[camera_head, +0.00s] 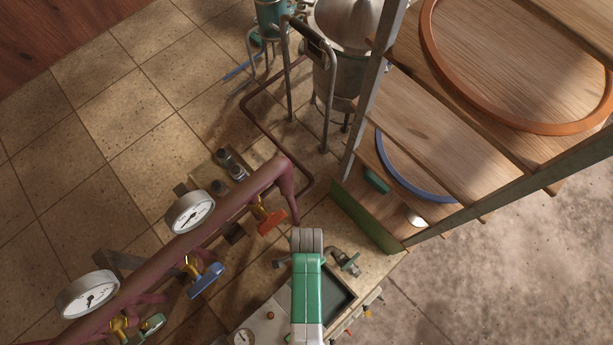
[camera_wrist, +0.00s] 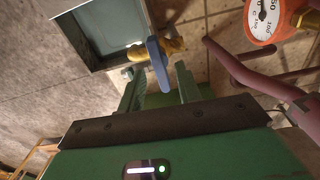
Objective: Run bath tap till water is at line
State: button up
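In the wrist view, a blue lever handle (camera_wrist: 160,66) sits on a brass valve (camera_wrist: 152,48) beside a grey square-walled basin (camera_wrist: 86,57). My gripper (camera_wrist: 156,76) is open, with one green finger on each side of the blue lever. Narrow gaps seem to show between lever and fingers; contact is unclear. In the head view, the basin (camera_head: 343,306) lies partly behind my green and white arm, with a metal tap (camera_head: 346,261) at its rim. My fingers are hidden there. I cannot make out the water level or a line.
A maroon pipe (camera_head: 180,245) with white gauges (camera_head: 190,212) carries a red handle (camera_head: 270,221) and another blue handle (camera_head: 206,281) left of my arm. A wooden shelf rack (camera_head: 430,130) stands at right. An orange-rimmed gauge (camera_wrist: 266,20) and maroon pipes (camera_wrist: 262,82) are right of my fingers.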

notch_tip(320, 180, up, 6)
jog(key=shift+r+p, duration=0.15)
jog(key=shift+p, duration=0.15)
dwell(0.3)
jog(key=f+b, duration=0.1)
jog(key=b, duration=0.2)
jog(key=shift+f, duration=0.2)
jog(key=shift+r+n+b, duration=0.2)
jog(key=shift+n+b, duration=0.1)
jog(key=shift+b, duration=0.2)
jog(key=shift+r, duration=0.25)
notch_tip(320, 180, down, 8)
jog(key=shift+r+b, duration=0.15)
jog(key=shift+b, duration=0.15)
